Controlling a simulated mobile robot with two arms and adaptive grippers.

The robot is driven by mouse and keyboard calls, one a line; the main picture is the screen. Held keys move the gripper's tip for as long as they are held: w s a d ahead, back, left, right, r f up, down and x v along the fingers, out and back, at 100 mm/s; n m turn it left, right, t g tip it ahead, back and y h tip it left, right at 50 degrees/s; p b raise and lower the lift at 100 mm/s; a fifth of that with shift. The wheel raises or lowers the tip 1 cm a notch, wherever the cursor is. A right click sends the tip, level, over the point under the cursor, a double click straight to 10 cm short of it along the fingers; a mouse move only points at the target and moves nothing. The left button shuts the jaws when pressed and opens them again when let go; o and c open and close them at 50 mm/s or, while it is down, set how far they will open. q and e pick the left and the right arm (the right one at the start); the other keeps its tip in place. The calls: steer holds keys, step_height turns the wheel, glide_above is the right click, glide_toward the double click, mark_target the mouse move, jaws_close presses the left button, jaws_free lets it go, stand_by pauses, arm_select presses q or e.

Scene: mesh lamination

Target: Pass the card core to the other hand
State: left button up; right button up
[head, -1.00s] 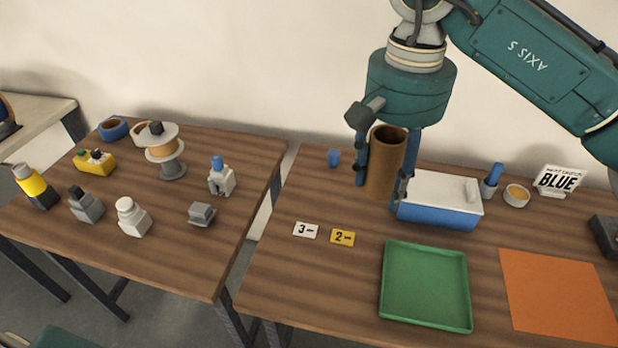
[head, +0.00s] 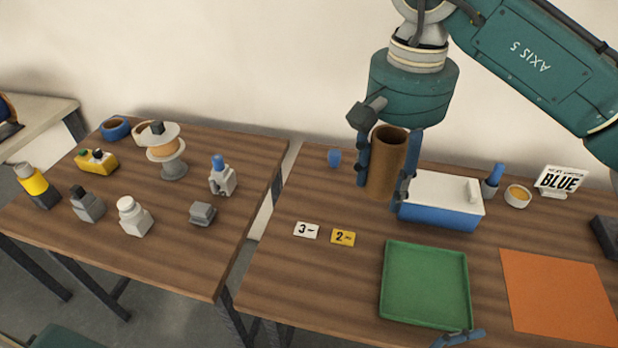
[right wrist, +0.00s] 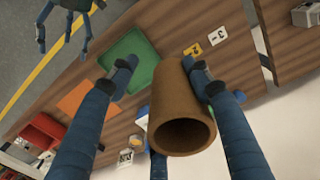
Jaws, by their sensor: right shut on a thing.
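The card core is an upright brown tube (head: 388,172) with an open top, behind the green tray in the head view. My right gripper (head: 386,190) is shut on it, with blue fingers on either side. In the right wrist view the tube (right wrist: 180,112) shows its hollow end toward the camera, with my right fingers (right wrist: 162,70) around it. Whether its lower end touches the table is unclear. My left gripper (head: 458,340) just enters at the bottom edge. In the right wrist view the left gripper (right wrist: 66,22) shows spread, empty fingers, well apart from the tube.
A green tray (head: 425,285), an orange sheet (head: 560,295) and number cards 3 (head: 306,230) and 2 (head: 343,237) lie in front. A small blue cup (head: 334,158) stands left. A gap separates the tables.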

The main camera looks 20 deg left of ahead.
arm_select(q)
steer(key=w+a+r+n+t+y, duration=0.25)
steer(key=w+a, duration=0.55)
steer(key=a, duration=0.5)
steer(key=w+a+r+n+t+y, duration=0.1)
steer(key=w+a+n+t+y, duration=0.15)
steer(key=w+a, duration=0.8)
steer(key=m+g+h, duration=0.5)
steer(key=h, duration=0.1)
glide_toward(375, 173)
steer(key=x, duration=1.2)
steer(key=shift+s, duration=0.1)
steer(key=shift+c, duration=0.5)
